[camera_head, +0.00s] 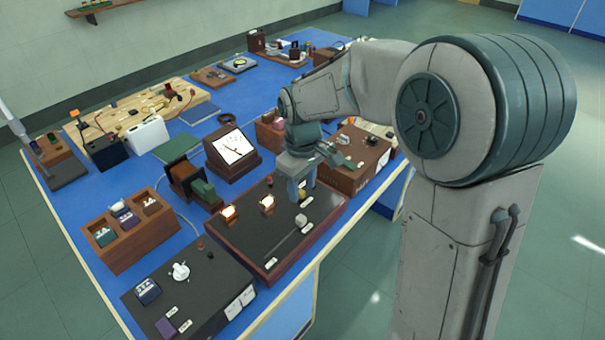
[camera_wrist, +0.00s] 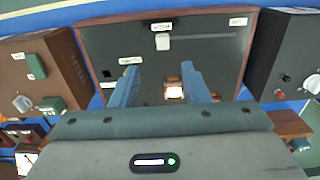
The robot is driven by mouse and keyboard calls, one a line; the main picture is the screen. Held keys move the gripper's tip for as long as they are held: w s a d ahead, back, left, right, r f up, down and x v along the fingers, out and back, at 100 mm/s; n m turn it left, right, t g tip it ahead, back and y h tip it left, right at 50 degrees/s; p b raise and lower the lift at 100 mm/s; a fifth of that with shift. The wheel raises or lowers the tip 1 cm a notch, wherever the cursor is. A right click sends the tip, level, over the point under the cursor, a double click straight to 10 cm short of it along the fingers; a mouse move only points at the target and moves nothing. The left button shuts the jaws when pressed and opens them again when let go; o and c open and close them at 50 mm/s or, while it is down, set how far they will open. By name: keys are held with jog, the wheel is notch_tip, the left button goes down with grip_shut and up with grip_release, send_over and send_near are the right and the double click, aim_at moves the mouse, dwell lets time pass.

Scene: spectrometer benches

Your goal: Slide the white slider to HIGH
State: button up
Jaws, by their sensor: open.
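The white slider (camera_head: 301,220) is a small pale block on a dark panel (camera_head: 238,238) with a wooden rim, at the end of a pale track nearer my gripper. In the wrist view the slider (camera_wrist: 163,42) stands just below a white label (camera_wrist: 161,27). The labels are too small to read, so I cannot tell which end is HIGH. My gripper (camera_head: 301,188) is open and empty over the panel's far right part. In the wrist view its two blue fingers (camera_wrist: 158,72) are spread apart, with the slider beyond their tips, not between them.
Two lit lamps (camera_head: 228,212) (camera_head: 267,204) stand on the panel; one lit lamp (camera_wrist: 174,92) shows between my fingers. A brown box (camera_head: 352,160) is close beyond the gripper. A dark unit with a white knob (camera_head: 180,271) is at the front left. A meter (camera_head: 233,150) stands behind.

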notch_tip(320, 180, up, 4)
jog(key=shift+f, duration=0.25)
jog(key=s+d+r+m+t, duration=0.1)
jog(key=s+d+m+t, duration=0.2)
jog(key=s+d+m, duration=0.6)
jog(key=s+d, duration=0.4)
jog(key=s, duration=0.4)
jog(key=shift+s+d+r+m, duration=0.2)
jog(key=shift+s+r+m, duration=0.05)
jog(key=shift+s+m, duration=0.15)
